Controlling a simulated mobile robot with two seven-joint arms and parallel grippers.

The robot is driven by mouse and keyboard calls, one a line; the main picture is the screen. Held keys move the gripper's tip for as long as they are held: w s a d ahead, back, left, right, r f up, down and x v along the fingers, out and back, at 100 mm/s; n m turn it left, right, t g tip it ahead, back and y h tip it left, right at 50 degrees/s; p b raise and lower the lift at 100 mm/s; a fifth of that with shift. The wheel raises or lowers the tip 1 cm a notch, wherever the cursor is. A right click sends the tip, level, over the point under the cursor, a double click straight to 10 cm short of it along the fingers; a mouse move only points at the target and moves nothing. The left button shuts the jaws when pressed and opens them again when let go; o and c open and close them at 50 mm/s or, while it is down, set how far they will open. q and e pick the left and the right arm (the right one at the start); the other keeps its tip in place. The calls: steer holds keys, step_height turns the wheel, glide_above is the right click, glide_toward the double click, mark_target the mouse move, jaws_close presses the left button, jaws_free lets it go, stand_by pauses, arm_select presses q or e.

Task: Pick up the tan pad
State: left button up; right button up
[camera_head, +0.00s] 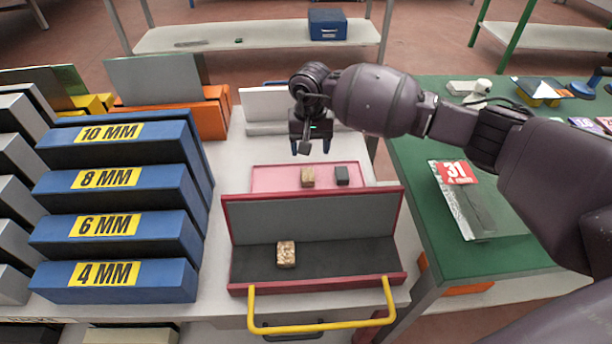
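A small tan pad (307,177) sits on the pink tray (272,180), to the left of a dark grey pad (342,175). A speckled tan-and-brown block (286,254) lies in the nearer red case (394,222) with a grey lining. My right gripper (311,148) points down above the back edge of the pink tray. Its fingers are apart, and it looks empty. In the picture it is just above the tan pad, not touching it. My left gripper is not in view.
Blue boxes labelled in millimetres (118,281) stand at left. A yellow handle (322,328) is at the red case's front. An orange rack (211,118) stands behind the boxes. A green table (412,157) with a calendar (464,196) is at right.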

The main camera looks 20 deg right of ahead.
mark_target(308, 174)
steer(key=f, duration=0.3)
steer(key=f+b, duration=0.1)
steer(key=f, duration=0.5)
steer(key=shift+a+f, duration=0.15)
steer(key=shift+a, duration=0.1)
steer(key=c, duration=1)
